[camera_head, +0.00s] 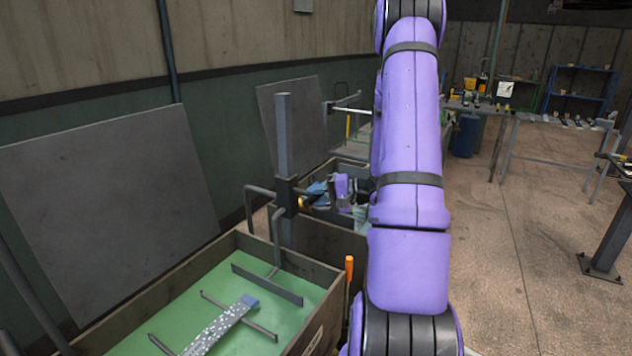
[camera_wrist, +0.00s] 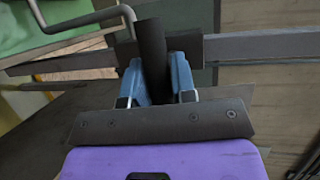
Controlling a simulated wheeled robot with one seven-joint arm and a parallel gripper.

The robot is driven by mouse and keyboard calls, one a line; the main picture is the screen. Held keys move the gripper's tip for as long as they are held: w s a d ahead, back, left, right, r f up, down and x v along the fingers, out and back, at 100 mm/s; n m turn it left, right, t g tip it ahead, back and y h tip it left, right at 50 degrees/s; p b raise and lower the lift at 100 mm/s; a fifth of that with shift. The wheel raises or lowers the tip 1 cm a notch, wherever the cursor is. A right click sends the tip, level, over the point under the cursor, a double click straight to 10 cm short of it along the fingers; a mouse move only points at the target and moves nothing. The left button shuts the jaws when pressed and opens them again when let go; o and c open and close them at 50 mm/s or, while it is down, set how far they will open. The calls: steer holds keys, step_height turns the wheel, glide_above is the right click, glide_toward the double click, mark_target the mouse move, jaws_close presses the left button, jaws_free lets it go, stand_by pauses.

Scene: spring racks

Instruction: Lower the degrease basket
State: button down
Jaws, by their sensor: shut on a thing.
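The degrease basket (camera_head: 267,285), an open frame of grey bars, hangs from a bent rod in the green-filled tank at the lower left of the head view. A speckled grey strip (camera_head: 222,327) lies across its bars. I cannot tell how deep the basket sits. The rod joins a dark sliding block (camera_head: 285,193) on an upright grey post (camera_head: 284,135). My gripper (camera_head: 319,195) is beside the block. In the wrist view its blue fingers (camera_wrist: 160,80) are shut around a dark handle (camera_wrist: 151,50). The handle's lower end is hidden behind the finger mount.
The green tank's wooden wall (camera_head: 322,322) is close below my arm, with an orange handle (camera_head: 349,268) at its edge. Another box (camera_head: 325,240) stands behind the post. A grey panel (camera_head: 105,205) leans on the left wall.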

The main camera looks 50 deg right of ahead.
step_height(320, 180, down, 10)
steer(key=shift+s+f, duration=0.15)
steer(key=shift+f, duration=0.1)
stand_by(0.3)
steer(key=c, duration=1)
jaws_free()
steer(key=shift+o, duration=0.2)
steer(key=v, duration=1)
steer(key=shift+s+d, duration=0.2)
steer(key=shift+s, duration=0.1)
